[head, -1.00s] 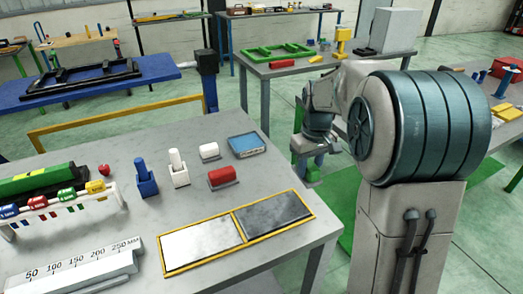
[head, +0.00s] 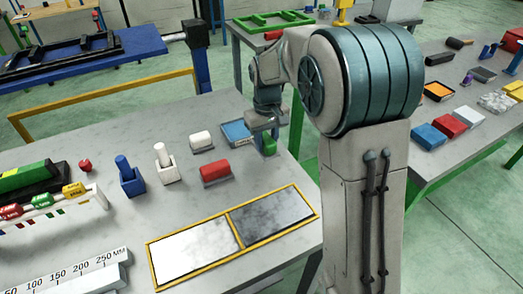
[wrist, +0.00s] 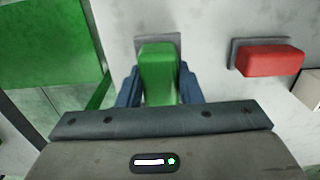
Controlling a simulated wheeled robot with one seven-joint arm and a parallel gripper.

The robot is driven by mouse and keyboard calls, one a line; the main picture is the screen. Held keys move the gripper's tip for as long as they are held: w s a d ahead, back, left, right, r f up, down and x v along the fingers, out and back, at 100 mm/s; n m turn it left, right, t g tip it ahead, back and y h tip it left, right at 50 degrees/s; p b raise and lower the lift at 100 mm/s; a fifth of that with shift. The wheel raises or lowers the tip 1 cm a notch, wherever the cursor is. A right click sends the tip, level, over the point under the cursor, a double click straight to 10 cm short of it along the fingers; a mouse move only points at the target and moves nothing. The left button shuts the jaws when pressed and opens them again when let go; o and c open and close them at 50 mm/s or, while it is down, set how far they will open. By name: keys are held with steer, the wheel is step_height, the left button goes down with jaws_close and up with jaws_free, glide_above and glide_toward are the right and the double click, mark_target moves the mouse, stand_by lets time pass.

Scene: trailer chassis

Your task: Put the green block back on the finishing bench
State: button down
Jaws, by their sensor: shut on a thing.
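The green block (head: 269,146) is between the fingers of my gripper (head: 264,126), by the back right edge of the grey bench (head: 110,128). In the wrist view, my gripper (wrist: 160,88) has a dark blue finger on each side of the green block (wrist: 158,72) and is shut on it. A grey pad (wrist: 172,40) shows behind and beside the block on the light bench top. I cannot tell whether the block touches the pad.
A yellow-framed panel (head: 240,234) lies in front. Bare bench top lies between them.

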steer(key=shift+w+a+f, duration=0.1)
steer(key=shift+a+f, duration=0.35)
steer(key=shift+a, duration=0.3)
steer(key=shift+f, duration=1.95)
steer(key=shift+f, duration=0.15)
steer(key=c, duration=1)
jaws_free()
